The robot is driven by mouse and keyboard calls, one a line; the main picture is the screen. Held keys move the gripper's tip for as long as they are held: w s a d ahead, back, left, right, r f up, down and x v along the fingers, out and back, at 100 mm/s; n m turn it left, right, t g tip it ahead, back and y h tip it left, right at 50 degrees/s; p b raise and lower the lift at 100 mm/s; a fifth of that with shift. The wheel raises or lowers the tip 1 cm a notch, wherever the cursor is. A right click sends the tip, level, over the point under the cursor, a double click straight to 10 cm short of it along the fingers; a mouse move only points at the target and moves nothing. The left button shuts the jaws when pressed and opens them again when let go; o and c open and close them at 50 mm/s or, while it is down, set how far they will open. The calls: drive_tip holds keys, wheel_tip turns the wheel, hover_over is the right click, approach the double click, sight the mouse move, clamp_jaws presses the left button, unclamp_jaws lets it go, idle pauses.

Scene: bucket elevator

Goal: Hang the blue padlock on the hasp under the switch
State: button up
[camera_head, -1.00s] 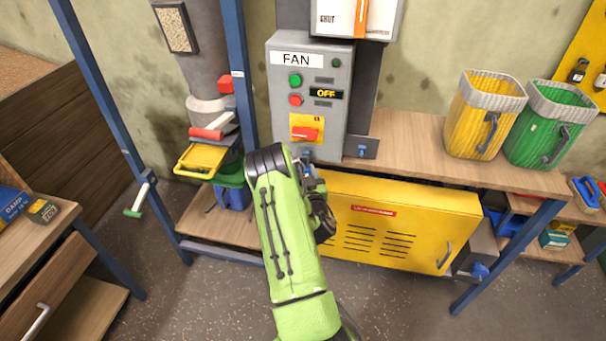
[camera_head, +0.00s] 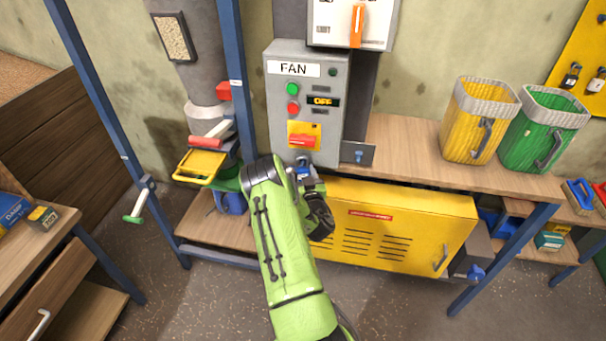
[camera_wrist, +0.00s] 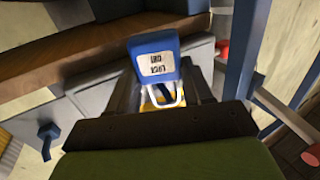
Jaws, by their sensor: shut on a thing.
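The blue padlock (camera_wrist: 153,58) has a white label and a pale shackle, and it sits between the fingers of my gripper (camera_wrist: 160,92) in the wrist view. My gripper is shut on it. In the head view my gripper (camera_head: 304,174) is just below the red switch handle (camera_head: 302,140) on its yellow plate, with a bit of the blue padlock showing. In the wrist view the shackle lies over a yellow patch. The hasp is hidden or too small to make out, so I cannot tell whether the shackle touches it.
The grey FAN box (camera_head: 275,105) stands at the back of the wooden shelf (camera_head: 415,150). A grey plate with a blue knob (camera_head: 359,156) is just to its right. A yellow cabinet (camera_head: 395,225) is below the shelf. Yellow (camera_head: 465,125) and green (camera_head: 525,140) buckets stand to the right.

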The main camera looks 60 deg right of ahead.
drive_tip(key=shift+f, duration=0.1)
drive_tip(key=shift+f+b, duration=0.7)
drive_tip(key=o, duration=1.2)
